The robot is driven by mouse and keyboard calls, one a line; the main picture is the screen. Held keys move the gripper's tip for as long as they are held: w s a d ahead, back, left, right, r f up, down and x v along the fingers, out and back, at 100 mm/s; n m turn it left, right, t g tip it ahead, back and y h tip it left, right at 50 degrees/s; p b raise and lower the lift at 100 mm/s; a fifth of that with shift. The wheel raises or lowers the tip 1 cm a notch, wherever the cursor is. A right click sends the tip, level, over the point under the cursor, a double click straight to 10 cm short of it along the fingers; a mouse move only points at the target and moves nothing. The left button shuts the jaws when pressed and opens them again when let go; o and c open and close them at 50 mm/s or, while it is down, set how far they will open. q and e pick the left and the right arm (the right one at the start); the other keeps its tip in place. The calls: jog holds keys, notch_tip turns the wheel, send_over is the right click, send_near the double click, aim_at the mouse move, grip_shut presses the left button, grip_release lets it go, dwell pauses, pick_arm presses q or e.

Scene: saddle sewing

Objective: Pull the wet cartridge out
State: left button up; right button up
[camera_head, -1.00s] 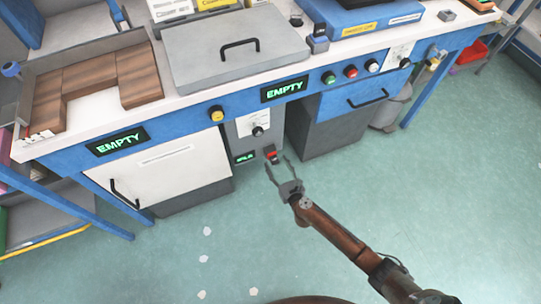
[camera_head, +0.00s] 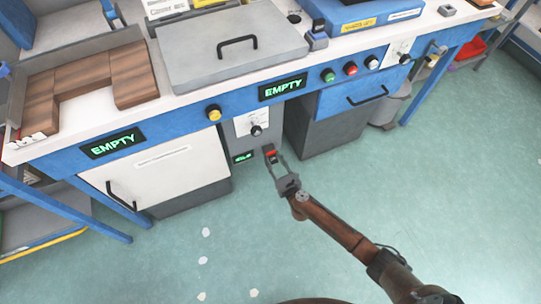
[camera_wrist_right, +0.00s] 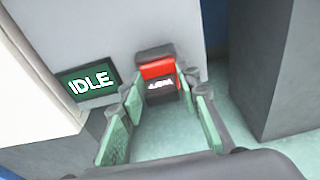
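A small cartridge with a red band and dark ends (camera_head: 270,151) sits at the grey panel below the worktop, beside a small green display. In the right wrist view the red and black cartridge (camera_wrist_right: 158,72) carries a small white label, too blurred to read. My right gripper (camera_head: 276,163) reaches it from the front. In the wrist view its green-padded fingers (camera_wrist_right: 161,92) are apart, one on each side of the cartridge, with narrow gaps seeming to show. Contact cannot be made out. My left gripper is not in view.
The small display (camera_wrist_right: 87,82) reads IDLE. A knob (camera_head: 256,130) is above the cartridge. A white door (camera_head: 150,178) is to the left and a dark grey cabinet (camera_head: 325,125) close on the right. The floor in front (camera_head: 200,240) is mostly clear.

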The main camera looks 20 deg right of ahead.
jog(key=c, duration=0.7)
jog(key=shift+s, duration=0.1)
jog(key=shift+s, duration=0.5)
jog(key=shift+s+p, duration=0.45)
jog(key=shift+s, duration=0.25)
jog(key=shift+s, duration=0.4)
jog(key=shift+s, duration=0.5)
jog(key=shift+s+d+p, duration=0.1)
jog(key=shift+s+p, duration=0.35)
jog(key=shift+s, duration=1.45)
